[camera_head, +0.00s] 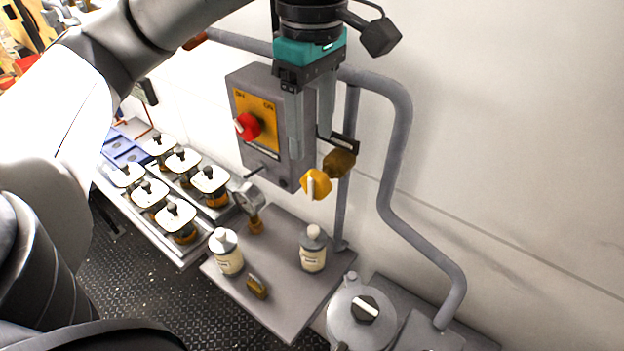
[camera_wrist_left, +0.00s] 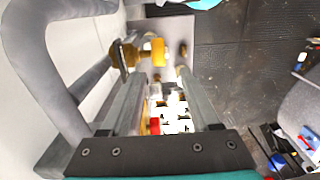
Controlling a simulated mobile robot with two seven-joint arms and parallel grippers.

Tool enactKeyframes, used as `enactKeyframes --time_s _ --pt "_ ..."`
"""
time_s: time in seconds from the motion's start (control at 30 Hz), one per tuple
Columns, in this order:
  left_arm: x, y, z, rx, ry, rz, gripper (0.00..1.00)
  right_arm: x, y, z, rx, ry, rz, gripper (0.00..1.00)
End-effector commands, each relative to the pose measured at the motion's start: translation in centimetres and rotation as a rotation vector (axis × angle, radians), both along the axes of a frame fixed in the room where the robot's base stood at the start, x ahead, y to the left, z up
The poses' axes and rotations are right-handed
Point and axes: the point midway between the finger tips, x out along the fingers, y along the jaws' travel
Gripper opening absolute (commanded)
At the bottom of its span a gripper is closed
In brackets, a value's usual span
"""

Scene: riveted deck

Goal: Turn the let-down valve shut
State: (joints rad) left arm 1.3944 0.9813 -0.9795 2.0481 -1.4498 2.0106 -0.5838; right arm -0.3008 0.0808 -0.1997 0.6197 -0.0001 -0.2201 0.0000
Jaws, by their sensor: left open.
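A brass valve (camera_head: 339,163) with a yellow handle (camera_head: 316,184) sits on the upright grey pipe, right of a grey switch box. A small dark tag above it is too small to read. In the left wrist view, the brass body (camera_wrist_left: 124,55) and the yellow handle (camera_wrist_left: 158,52) show just beyond the fingertips. My left gripper (camera_head: 309,141) points down, open and empty, in front of the box's right side and above the handle. In the left wrist view its fingers (camera_wrist_left: 161,75) are apart with nothing between their tips. My right gripper is not in view.

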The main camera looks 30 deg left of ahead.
Motion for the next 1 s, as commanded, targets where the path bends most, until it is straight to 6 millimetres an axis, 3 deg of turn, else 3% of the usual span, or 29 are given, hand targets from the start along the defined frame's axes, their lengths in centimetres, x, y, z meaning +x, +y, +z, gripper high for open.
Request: enactKeyframes --time_s 0.5,0.7,1.0 --pt "-0.1 -0.1 -7.1 -0.002 0.002 -0.003 0.62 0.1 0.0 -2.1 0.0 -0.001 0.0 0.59" --pt "0.0 -0.1 -8.4 -0.002 0.001 -0.002 0.62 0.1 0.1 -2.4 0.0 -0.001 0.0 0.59" --pt "0.0 0.0 -8.7 -0.001 -0.001 -0.001 0.62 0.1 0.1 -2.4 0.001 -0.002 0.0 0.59"
